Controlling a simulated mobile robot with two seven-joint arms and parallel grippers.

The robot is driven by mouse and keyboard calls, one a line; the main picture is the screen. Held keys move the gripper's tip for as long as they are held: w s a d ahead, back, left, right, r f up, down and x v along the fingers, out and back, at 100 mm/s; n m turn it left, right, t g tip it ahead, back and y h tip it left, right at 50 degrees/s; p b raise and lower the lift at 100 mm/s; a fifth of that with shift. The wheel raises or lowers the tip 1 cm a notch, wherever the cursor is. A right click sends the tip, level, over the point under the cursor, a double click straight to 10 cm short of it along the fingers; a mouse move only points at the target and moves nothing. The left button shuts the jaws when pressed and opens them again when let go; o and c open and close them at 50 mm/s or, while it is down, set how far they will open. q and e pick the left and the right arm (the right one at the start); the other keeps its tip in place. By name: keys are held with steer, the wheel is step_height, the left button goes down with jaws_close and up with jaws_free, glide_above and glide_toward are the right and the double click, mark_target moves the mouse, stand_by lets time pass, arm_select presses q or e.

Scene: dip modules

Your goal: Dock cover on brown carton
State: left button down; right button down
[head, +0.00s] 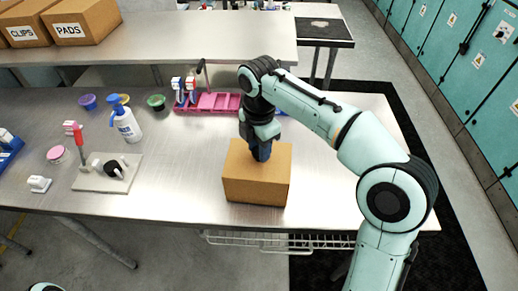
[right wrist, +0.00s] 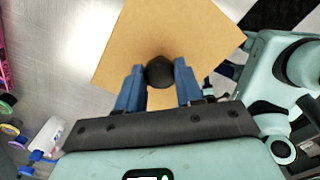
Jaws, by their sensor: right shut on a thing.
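The brown carton (head: 254,190) stands on the metal table, right of its middle. A flat brown cover (right wrist: 165,28) with a round black knob (right wrist: 160,72) fills the middle of the right wrist view. In the head view the cover (head: 276,158) lies at the carton's top, roughly in line with its walls; whether a small gap lies between them, I cannot tell. My right gripper (head: 261,153) points down over it. Its blue fingers are shut on the knob from both sides, also in the right wrist view (right wrist: 159,66). My left gripper is not in view.
A pink tray (head: 222,104) lies behind the carton. A spray bottle (head: 126,124), small bowls and a grey board (head: 95,184) stand to the left. Labelled boxes (head: 85,18) sit on the rear table.

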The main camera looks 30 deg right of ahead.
steer(key=shift+w+f, duration=0.1)
steer(key=shift+f, duration=0.2)
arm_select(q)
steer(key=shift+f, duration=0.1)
arm_select(e)
steer(key=c, duration=0.7)
jaws_free()
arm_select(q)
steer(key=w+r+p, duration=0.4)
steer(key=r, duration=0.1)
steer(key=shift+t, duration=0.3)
arm_select(e)
step_height(320, 180, up, 12)
steer(key=shift+r, duration=0.25)
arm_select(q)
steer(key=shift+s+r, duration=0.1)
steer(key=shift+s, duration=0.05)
